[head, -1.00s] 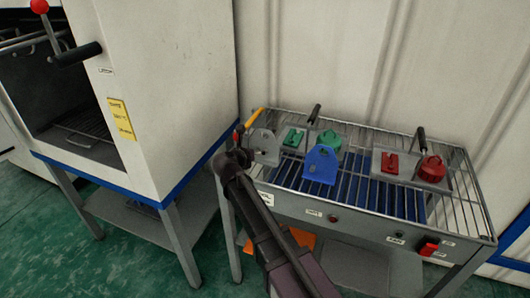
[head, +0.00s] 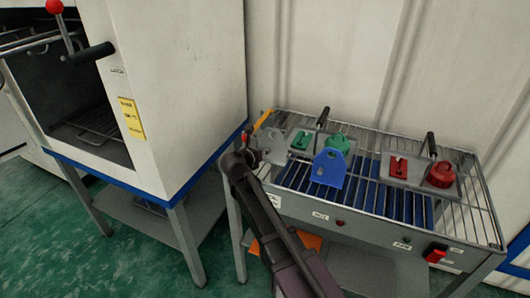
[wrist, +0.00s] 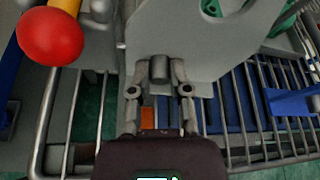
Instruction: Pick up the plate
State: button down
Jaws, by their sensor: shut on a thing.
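A grey metal plate (head: 273,148) with a hole stands tilted at the left end of the wire rack in the head view. In the wrist view the same plate (wrist: 202,32) fills the upper middle, right in front of the fingers. My gripper (wrist: 160,72) is shut on its near edge. In the head view my gripper (head: 257,155) is at the plate's left side, partly hidden by my arm. Whether the plate still touches the rack cannot be told.
The wire rack (head: 462,208) also carries a blue plate (head: 329,168), a green part (head: 332,142) and a red part (head: 441,174) near grey trays. A yellow handle with a red ball (wrist: 50,36) is close on my left. A white cabinet (head: 185,70) stands left of the rack.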

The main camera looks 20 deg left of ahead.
aim_at(267, 142)
jog(key=shift+r+p, duration=1.55)
jog(key=shift+r, duration=0.2)
jog(key=s+r+p, duration=0.1)
jog(key=s, duration=1.5)
jog(key=shift+d, duration=0.15)
jog(key=shift+r, duration=0.1)
